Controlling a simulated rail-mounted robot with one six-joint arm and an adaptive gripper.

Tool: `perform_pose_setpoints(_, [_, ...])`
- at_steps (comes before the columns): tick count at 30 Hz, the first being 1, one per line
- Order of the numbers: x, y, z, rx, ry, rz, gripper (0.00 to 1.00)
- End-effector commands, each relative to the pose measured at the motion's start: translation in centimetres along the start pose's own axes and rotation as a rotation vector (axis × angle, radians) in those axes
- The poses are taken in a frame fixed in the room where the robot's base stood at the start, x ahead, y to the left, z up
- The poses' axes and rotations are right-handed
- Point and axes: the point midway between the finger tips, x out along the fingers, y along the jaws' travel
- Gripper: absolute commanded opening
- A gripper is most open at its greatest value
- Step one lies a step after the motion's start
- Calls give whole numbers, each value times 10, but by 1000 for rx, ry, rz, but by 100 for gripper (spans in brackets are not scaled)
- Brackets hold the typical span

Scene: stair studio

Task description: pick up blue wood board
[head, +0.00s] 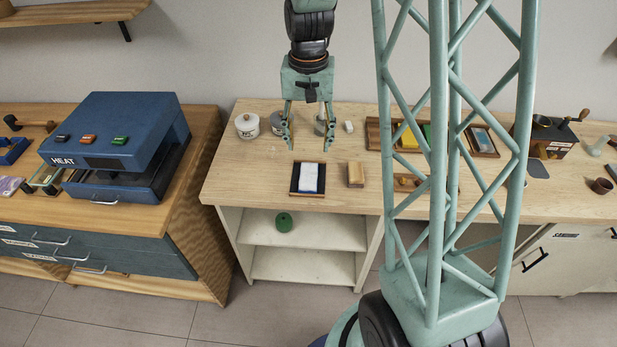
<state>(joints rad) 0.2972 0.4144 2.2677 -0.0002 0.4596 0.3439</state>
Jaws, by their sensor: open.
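A small dark-rimmed board (294,190) lies flat on the pale wooden bench, with a white and light-blue block (309,178) on it. It is the nearest thing to a blue wood board below my gripper, but I cannot tell for sure that it is the one named. Another wood-framed piece with a blue-grey face (483,140) lies farther right on the bench. My gripper (310,136) points down, open and empty. It appears above and behind the dark-rimmed board in the picture, apart from it.
A tan block (356,174) lies just right of the board. Lidded pots (247,126) stand behind to the left. A wooden tray with yellow and green pieces (408,136) is to the right. A blue heat press (118,140) stands on the left cabinet. The bench's front left is clear.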

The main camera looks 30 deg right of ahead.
Motion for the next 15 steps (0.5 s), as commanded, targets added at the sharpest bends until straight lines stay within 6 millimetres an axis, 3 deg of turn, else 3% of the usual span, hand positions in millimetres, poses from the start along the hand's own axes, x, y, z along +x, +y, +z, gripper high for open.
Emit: perform_pose_setpoints(15, [6, 0, 0, 0, -1, 0, 49])
